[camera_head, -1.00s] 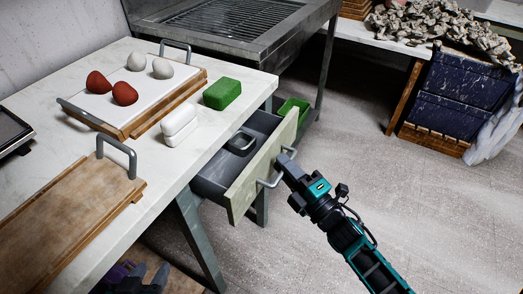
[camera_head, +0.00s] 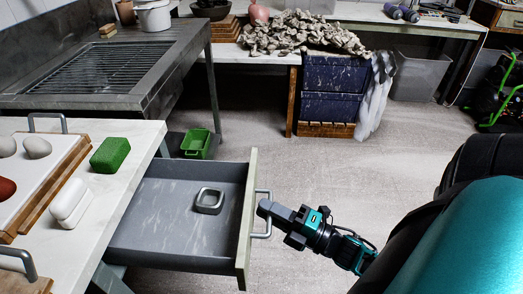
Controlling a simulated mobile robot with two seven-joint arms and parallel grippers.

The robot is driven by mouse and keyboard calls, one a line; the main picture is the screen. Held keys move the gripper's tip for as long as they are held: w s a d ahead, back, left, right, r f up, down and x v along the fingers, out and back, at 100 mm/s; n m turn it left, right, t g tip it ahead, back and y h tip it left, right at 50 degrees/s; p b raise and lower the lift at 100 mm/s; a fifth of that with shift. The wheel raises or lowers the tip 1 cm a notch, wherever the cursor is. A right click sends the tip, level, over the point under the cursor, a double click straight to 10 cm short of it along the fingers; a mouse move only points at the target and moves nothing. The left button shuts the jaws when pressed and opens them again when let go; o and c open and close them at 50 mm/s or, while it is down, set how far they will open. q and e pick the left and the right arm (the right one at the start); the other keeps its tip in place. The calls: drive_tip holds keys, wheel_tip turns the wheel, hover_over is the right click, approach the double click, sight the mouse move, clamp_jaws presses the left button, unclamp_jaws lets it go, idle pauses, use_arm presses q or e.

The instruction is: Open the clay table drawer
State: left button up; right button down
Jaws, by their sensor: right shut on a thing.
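The clay table drawer (camera_head: 150,215) is pulled well out to the right of the white-topped table (camera_head: 95,205). Its pale green front (camera_head: 247,222) carries a grey bar handle (camera_head: 268,215). My right gripper (camera_head: 266,209) is shut on the drawer handle, coming in from the right. A grey square ring-like object (camera_head: 209,201) lies inside the drawer; the rest of the drawer floor looks bare. My left gripper is not in view.
A green block (camera_head: 110,154) and a white block (camera_head: 70,203) sit on the tabletop beside a white board with lumps. A metal grill table (camera_head: 140,75) stands behind, with a green bin (camera_head: 196,143) below. The floor right of the drawer is clear.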

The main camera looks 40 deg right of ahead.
drive_tip(key=c, duration=1.4)
unclamp_jaws()
drive_tip(key=shift+c, duration=0.2)
drive_tip(key=v, duration=1.3)
